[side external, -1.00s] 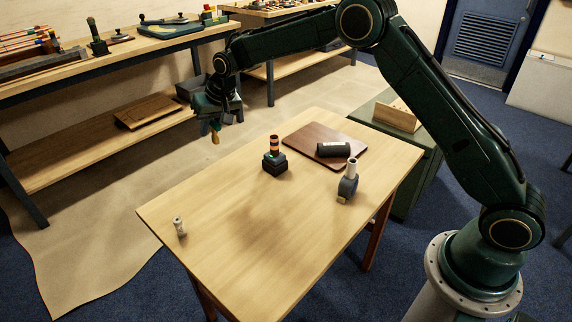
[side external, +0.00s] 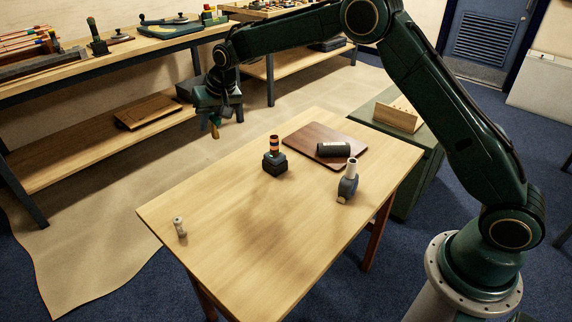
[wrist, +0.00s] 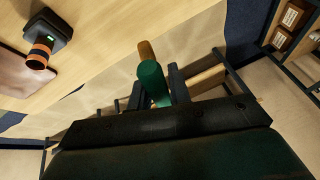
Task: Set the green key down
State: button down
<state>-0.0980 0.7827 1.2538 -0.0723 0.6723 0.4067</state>
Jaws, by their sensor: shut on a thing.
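The green key (wrist: 152,82) is held in my gripper (wrist: 158,90); it has a green cylindrical body and a copper-brown end (wrist: 146,50). In the side view my gripper (side external: 216,108) is shut on the key (side external: 215,127), which hangs tip down, clear of any surface. There it appears against the space beyond the far left edge of the wooden table (side external: 230,235). The fingers partly hide the key's body.
On the table stand a dark block with a banded cylinder (side external: 275,160), a grey piece with a pale cylinder (side external: 348,182) and a small pale cylinder (side external: 180,227). A brown board (side external: 305,140) carries a dark roll (side external: 333,149).

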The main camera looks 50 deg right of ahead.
jog(key=shift+s+r, duration=0.15)
jog(key=shift+s, duration=0.4)
jog(key=s+d+m+h, duration=0.1)
jog(key=s+d+m, duration=0.2)
jog(key=s, duration=0.9)
jog(key=s+d+m+h, duration=0.2)
jog(key=s+d+m, duration=0.1)
jog(key=s, duration=1)
jog(key=shift+d+m, duration=0.3)
jog(key=shift+d, duration=0.1)
notch_tip(320, 180, down, 16)
jog(key=shift+w+f, duration=0.1)
jog(key=shift+f, duration=0.15)
jog(key=shift+f, duration=1.75)
jog(key=shift+f, duration=0.1)
